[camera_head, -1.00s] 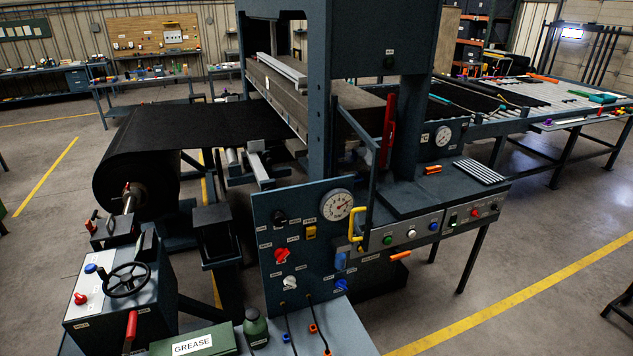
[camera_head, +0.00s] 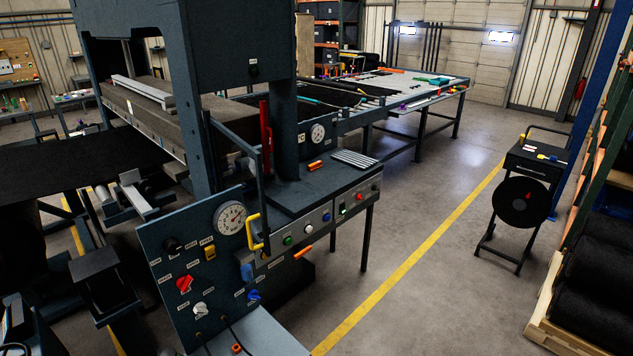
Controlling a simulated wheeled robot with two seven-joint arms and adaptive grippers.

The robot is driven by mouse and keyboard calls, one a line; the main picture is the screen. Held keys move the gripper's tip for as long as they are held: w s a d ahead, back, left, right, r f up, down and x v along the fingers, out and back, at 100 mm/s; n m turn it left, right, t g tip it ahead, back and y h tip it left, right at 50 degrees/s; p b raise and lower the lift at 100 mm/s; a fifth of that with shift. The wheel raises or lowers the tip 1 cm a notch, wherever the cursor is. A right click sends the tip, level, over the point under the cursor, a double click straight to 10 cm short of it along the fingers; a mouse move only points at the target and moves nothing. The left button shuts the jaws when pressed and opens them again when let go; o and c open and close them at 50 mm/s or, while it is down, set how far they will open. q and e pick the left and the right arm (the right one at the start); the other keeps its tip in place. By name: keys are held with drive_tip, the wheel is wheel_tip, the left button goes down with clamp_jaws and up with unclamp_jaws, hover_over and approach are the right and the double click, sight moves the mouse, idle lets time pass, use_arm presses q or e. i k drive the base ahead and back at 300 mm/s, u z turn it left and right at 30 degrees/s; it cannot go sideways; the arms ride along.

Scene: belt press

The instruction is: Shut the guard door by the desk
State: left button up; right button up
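The guard door is a dark framed panel (camera_head: 259,185) beside the control desk, with a yellow handle (camera_head: 254,232) low on its near edge. It stands out at an angle from the press post, so it looks open. How far it is swung is hard to tell. The control desk (camera_head: 330,190) lies just right of it, with several coloured buttons on its front. A red upright bar (camera_head: 266,138) stands behind the door's near edge. Neither of my grippers shows in the head view.
A gauge panel (camera_head: 160,235) with a dial and knobs stands in front of the door. The large press (camera_head: 180,70) rises behind. A reel cart (camera_head: 525,195) and a rack with black rolls (camera_head: 595,290) are at the right. The floor right of the desk is clear.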

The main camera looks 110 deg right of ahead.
sight(265, 247)
drive_tip(key=z, duration=3.05)
drive_tip(key=i, duration=1)
